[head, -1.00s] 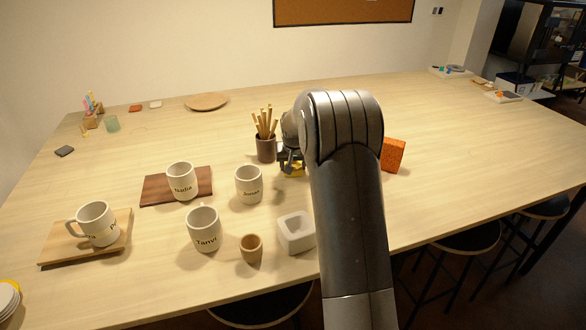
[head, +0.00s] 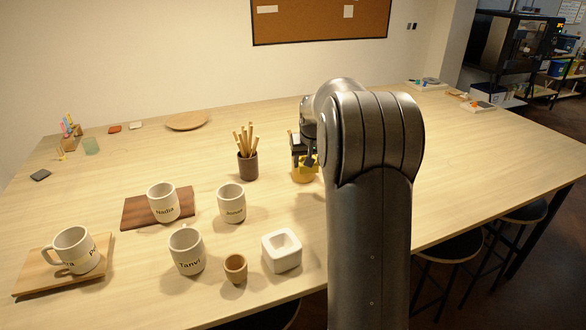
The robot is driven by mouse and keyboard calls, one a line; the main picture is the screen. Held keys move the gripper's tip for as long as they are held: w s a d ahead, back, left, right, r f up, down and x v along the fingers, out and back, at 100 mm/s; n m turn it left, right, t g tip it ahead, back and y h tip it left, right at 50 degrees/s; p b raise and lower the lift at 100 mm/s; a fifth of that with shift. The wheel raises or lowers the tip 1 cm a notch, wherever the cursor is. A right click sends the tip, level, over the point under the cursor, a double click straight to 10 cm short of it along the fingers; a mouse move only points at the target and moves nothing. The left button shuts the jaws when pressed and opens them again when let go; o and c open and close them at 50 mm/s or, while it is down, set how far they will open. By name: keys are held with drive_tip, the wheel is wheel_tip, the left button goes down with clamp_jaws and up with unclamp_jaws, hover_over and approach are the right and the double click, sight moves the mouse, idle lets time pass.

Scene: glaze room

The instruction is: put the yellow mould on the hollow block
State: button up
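The yellow mould (head: 305,173) is in the head view, right of the dark pot of sticks and partly hidden by my gripper and arm. My gripper (head: 304,160) reaches down onto it from above, with dark fingers at its upper part, and appears shut on it. I cannot tell how far the mould is above the table. The hollow block (head: 282,263) is a white square block with an open hollow in its top. It stands upright near the front edge, nearer to me and slightly left of the mould, apart from it, with nothing on it.
A small brown cup (head: 236,269) and the Tanvi mug (head: 187,253) stand left of the block. Another mug (head: 231,205) stands behind them. The pot of sticks (head: 248,166) is close left of my gripper. Mugs on boards (head: 130,211) are farther left.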

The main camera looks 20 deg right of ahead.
drive_tip(key=s+a+r+n+y, duration=0.1)
drive_tip(key=s+a+r, duration=0.2)
drive_tip(key=s, duration=1.1)
drive_tip(key=s+a+r+n, duration=0.2)
drive_tip(key=s+a+r, duration=0.2)
drive_tip(key=s, duration=1)
hover_over(280, 239)
drive_tip(key=s, duration=0.2)
wheel_tip(280, 239, down, 7)
drive_tip(key=shift+w+f, duration=0.1)
drive_tip(key=shift+w, duration=0.05)
drive_tip(key=shift+f, duration=2)
drive_tip(key=o, duration=0.5)
drive_tip(key=shift+f, duration=0.15)
drive_tip(key=o, duration=0.5)
